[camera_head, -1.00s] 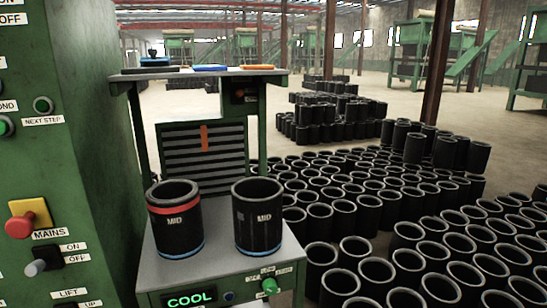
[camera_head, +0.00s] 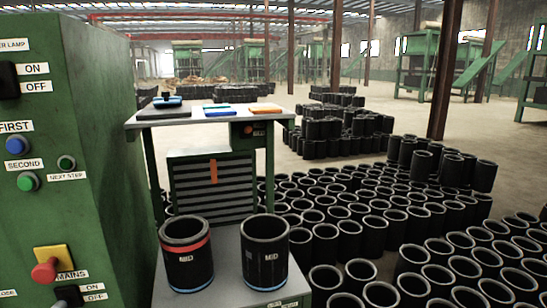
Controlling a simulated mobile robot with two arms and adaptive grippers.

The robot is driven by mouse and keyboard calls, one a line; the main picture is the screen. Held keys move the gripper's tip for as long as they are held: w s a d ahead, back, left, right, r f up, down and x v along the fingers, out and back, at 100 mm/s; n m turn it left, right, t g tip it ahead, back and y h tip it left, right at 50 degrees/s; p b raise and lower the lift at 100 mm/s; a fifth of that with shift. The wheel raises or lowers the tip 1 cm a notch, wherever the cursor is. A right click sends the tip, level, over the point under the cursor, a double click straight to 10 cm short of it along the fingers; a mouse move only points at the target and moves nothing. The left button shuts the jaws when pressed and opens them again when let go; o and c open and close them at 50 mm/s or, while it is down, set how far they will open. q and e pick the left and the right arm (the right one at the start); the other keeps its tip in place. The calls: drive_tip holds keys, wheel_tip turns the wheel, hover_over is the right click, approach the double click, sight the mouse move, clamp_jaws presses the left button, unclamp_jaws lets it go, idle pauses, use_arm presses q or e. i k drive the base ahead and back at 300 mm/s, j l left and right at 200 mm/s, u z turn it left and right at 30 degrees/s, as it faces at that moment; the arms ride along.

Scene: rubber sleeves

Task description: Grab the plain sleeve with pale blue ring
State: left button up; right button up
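Two black sleeves marked MID stand upright side by side on a grey machine table. The left sleeve (camera_head: 187,262) has a red band near its top and a blue ring at its bottom edge. The right sleeve (camera_head: 265,258) has no red band; a pale blue ring runs around its lower edge. There is a narrow gap between the two. Neither of my grippers is in view.
A green control cabinet (camera_head: 70,180) with buttons stands close on the left. Behind the sleeves is a grey shelf (camera_head: 180,119) with blue and orange items. Many black sleeves (camera_head: 380,215) crowd the floor at right.

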sight(265, 242)
drive_tip(key=i+j+z, duration=0.15)
drive_tip(key=j, duration=0.4)
drive_tip(key=j+z, duration=0.1)
drive_tip(key=j, duration=0.5)
drive_tip(key=i+j+z, duration=0.15)
drive_tip(key=j, duration=0.4)
drive_tip(key=u, duration=1.55)
drive_tip(key=i+l, duration=0.3)
drive_tip(key=k+j+z, duration=0.1)
drive_tip(key=k+j, duration=0.15)
drive_tip(key=k, duration=0.2)
drive_tip(key=k+j+z, duration=0.1)
drive_tip(key=k, duration=0.4)
drive_tip(key=i+l, duration=0.2)
drive_tip(key=i, duration=0.2)
drive_tip(key=i+l+u, duration=0.15)
drive_tip(key=i, duration=0.3)
